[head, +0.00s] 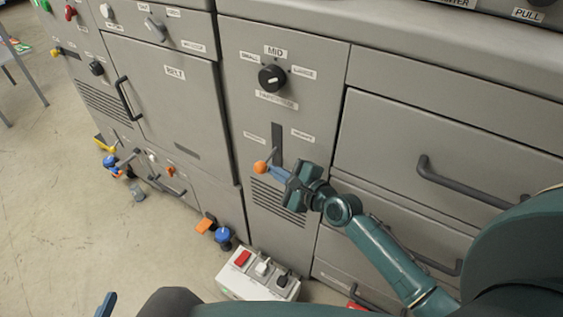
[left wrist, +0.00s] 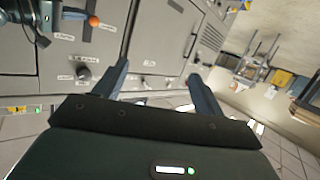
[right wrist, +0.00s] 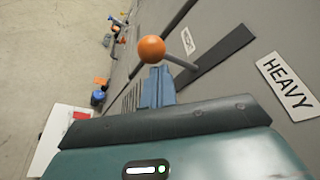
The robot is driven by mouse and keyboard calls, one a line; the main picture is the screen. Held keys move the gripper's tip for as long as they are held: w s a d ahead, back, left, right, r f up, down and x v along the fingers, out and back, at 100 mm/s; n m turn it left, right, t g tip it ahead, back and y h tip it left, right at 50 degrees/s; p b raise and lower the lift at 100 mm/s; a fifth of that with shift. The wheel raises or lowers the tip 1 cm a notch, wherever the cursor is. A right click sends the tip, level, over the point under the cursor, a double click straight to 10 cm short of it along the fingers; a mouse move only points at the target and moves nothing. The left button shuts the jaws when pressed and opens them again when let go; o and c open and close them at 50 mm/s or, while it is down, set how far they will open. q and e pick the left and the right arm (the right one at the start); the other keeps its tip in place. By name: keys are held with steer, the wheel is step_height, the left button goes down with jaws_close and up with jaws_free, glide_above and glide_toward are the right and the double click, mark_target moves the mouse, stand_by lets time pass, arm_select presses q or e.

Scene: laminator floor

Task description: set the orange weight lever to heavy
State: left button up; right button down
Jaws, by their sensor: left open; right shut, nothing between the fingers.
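The orange weight lever (head: 260,167) sticks out of a dark vertical slot (head: 277,135) in the grey panel, its ball knob left of the slot's lower part. Its knob also shows in the right wrist view (right wrist: 151,49) and left wrist view (left wrist: 94,20). The HEAVY label (right wrist: 288,85) lies right of the slot in the head view, where its text is too small to read. My right gripper (head: 273,172) is shut and empty, its tips close beside the knob; contact is unclear. My left gripper (left wrist: 157,72) is open and empty; one blue finger shows in the head view (head: 106,305).
A black dial (head: 272,78) marked MID sits above the slot. Drawers with a dark handle (head: 460,185) are to the right. A white switch box (head: 258,278) stands on the floor below. Open floor (head: 60,220) lies to the left.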

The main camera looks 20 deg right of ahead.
step_height(320, 180, up, 2)
steer(key=m+g+p, duration=0.1)
steer(key=p, duration=0.1)
steer(key=shift+a+r+y+p, duration=0.1)
steer(key=shift+y+p, duration=0.2)
steer(key=shift+p, duration=0.05)
arm_select(q)
steer(key=d+g+p, duration=0.1)
steer(key=w+f, duration=0.1)
steer(key=d+g+p, duration=0.1)
steer(key=shift+w+d+f+g+p, duration=0.3)
steer(key=shift+d+p, duration=0.05)
arm_select(e)
steer(key=shift+r+m+g, duration=0.3)
steer(key=shift+m, duration=0.8)
arm_select(q)
steer(key=shift+r, duration=0.1)
